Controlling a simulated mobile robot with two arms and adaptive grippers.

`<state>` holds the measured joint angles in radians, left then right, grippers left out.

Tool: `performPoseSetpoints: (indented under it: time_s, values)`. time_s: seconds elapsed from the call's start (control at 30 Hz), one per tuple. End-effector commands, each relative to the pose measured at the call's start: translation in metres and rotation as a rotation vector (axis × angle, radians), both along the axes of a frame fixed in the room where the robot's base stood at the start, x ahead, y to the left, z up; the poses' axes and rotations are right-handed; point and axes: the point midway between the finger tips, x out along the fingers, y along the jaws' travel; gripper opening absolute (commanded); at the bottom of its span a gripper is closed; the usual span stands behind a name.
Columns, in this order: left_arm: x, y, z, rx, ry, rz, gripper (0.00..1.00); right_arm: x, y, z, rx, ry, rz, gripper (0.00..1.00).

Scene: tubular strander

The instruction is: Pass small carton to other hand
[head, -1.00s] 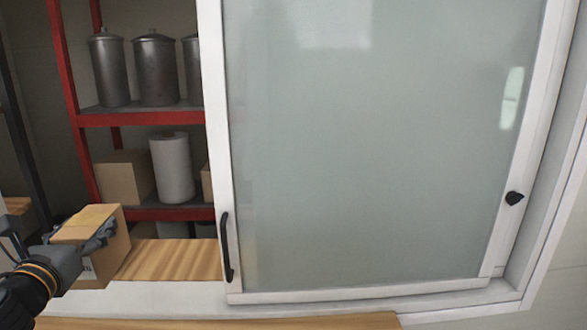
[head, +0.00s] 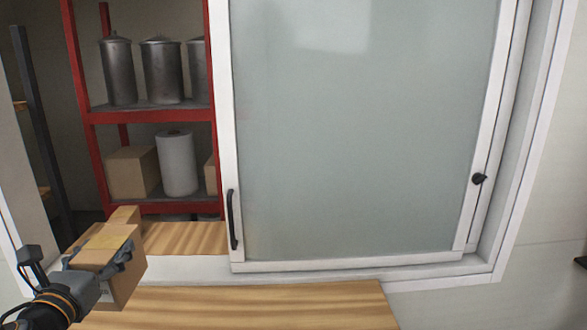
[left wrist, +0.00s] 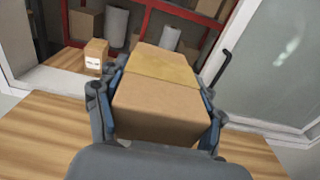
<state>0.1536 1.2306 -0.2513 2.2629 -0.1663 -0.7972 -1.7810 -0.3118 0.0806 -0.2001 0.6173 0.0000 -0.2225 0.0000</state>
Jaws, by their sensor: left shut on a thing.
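The small carton (head: 122,262) is a brown box with a strip of yellowish tape across its top. It is at the lower left of the head view and fills the middle of the left wrist view (left wrist: 160,105). My left gripper (head: 98,260) is shut on it, one finger along each side, also seen in the left wrist view (left wrist: 158,108). The carton is held above the wooden counter (head: 240,305) at the opening's near side. My right gripper is in neither view.
A frosted sliding pane (head: 350,130) with a black handle (head: 232,220) covers the opening's right part. Behind the opening stands a red shelf (head: 150,115) with metal canisters, a white roll and boxes. Another small carton (left wrist: 96,56) stands on the far wooden ledge. The near counter's middle is clear.

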Motion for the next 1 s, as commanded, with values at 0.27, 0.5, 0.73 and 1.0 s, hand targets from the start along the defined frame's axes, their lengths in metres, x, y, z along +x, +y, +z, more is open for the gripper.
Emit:
performPoseSetpoints:
  time_s: [0.27,0.5,0.73,1.0]
  values:
    - [-0.022,-0.042,-0.062,-0.014,0.002,-0.063,0.16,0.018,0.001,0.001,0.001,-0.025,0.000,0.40]
    - [-0.079,-0.101,-0.134,-0.046,0.000,-0.109,0.16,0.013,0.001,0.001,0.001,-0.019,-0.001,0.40]
    - [-0.143,-0.142,-0.167,-0.040,-0.009,-0.090,0.16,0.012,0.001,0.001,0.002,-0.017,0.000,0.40]
    - [-0.186,-0.163,-0.190,-0.003,-0.003,-0.046,0.16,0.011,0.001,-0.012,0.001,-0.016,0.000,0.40]
